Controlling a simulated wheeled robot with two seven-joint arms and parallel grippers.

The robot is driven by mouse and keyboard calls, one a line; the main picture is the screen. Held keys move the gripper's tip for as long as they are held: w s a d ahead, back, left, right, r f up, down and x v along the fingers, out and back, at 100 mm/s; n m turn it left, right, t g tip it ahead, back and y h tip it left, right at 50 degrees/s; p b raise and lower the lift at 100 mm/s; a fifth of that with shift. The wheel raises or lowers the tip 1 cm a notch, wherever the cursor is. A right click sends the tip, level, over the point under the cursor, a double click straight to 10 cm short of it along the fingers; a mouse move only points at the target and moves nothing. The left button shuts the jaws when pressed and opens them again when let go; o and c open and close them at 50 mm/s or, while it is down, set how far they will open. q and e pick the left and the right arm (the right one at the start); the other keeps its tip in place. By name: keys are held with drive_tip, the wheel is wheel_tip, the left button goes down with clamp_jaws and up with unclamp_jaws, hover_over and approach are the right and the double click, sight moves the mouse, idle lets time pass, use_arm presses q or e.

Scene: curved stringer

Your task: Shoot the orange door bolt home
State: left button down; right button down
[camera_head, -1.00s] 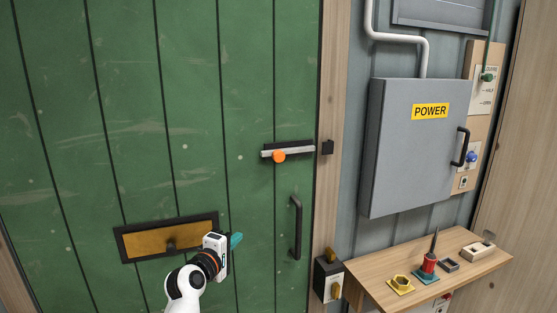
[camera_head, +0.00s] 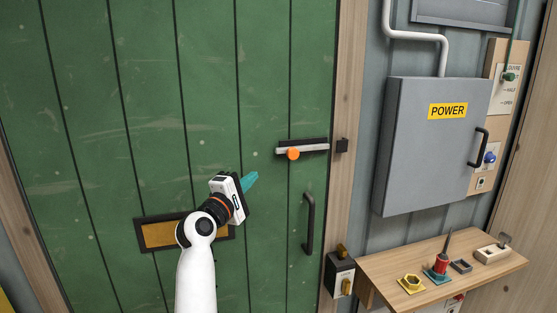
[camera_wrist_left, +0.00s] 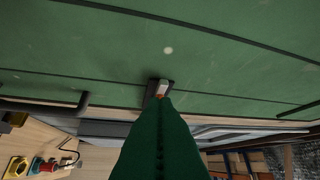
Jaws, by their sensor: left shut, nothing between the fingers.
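The door bolt is a grey bar (camera_head: 312,148) with an orange knob (camera_head: 293,154), on a dark backplate on the green door (camera_head: 210,90). Its right end lies near the black keeper (camera_head: 342,146) on the door frame; a small gap seems to show between them. My left gripper (camera_head: 252,181), with teal fingers, is shut and empty, below and left of the knob, apart from it. In the left wrist view the fingers (camera_wrist_left: 160,135) point towards the bolt (camera_wrist_left: 161,88), and they hide most of the orange knob. My right gripper is not in view.
A black door handle (camera_head: 309,224) is below the bolt. A brass letter plate (camera_head: 160,235) is behind my left arm. A grey POWER cabinet (camera_head: 425,160) is to the right. A wooden shelf (camera_head: 390,265) holds several small parts. The door around the bolt is clear.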

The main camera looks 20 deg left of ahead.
use_arm(q)
drive_tip(key=p, duration=0.1)
approach(285, 152)
drive_tip(key=w+a, duration=0.2)
drive_tip(key=w+d+p, duration=0.1)
drive_tip(key=w+d, duration=0.1)
drive_tip(key=shift+d+r+p, duration=0.35)
drive_tip(key=shift+p, duration=0.05)
drive_tip(key=shift+w+d, duration=0.25)
drive_tip(key=shift+d, duration=0.15)
